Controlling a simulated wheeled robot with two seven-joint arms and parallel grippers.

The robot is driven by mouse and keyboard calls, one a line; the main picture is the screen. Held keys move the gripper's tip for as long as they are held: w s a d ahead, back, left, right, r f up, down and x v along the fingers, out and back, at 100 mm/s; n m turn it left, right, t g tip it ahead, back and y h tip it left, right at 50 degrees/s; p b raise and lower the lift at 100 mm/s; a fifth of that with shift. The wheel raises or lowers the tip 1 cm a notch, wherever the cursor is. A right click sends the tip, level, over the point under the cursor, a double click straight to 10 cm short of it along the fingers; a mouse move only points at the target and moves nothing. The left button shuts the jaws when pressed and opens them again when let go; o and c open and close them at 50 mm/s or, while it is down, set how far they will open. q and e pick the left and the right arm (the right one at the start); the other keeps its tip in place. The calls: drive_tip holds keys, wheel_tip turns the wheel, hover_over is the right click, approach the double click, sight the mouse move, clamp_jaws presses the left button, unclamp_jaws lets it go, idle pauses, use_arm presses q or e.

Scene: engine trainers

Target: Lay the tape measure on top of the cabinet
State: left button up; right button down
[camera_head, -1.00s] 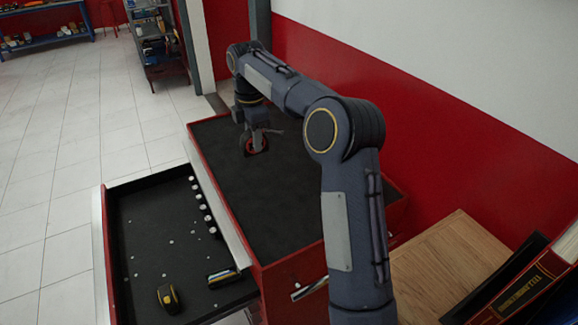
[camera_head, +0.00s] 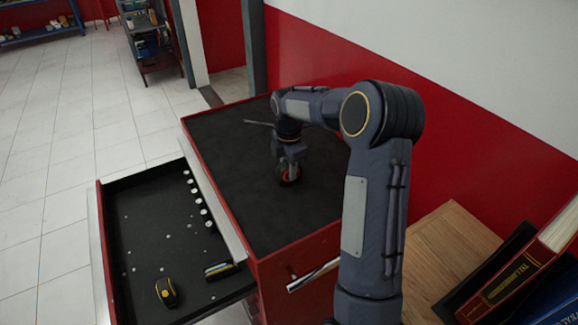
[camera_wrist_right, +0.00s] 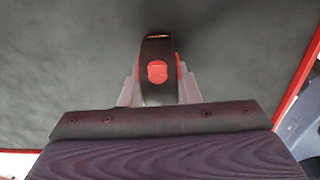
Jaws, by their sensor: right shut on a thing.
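My right gripper (camera_head: 288,166) is shut on a small black and red tape measure (camera_head: 290,178), over the right part of the red cabinet's dark flat top (camera_head: 228,150). In the right wrist view the tape measure (camera_wrist_right: 157,72) sits upright between the pale fingers of the gripper (camera_wrist_right: 160,92), with the dark top behind it. The tape measure is at or just above the surface; I cannot tell whether it touches. A second, yellow and black tape measure (camera_head: 166,292) lies in the cabinet's open drawer. My left gripper is not in view.
The open drawer (camera_head: 135,238) sticks out at the left with several small pale pieces and a striped item (camera_head: 219,270). A wooden surface (camera_head: 440,252) with books (camera_head: 520,275) is at the right.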

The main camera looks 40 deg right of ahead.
drive_tip(key=shift+f, duration=0.15)
drive_tip(key=c, duration=1.1)
unclamp_jaws()
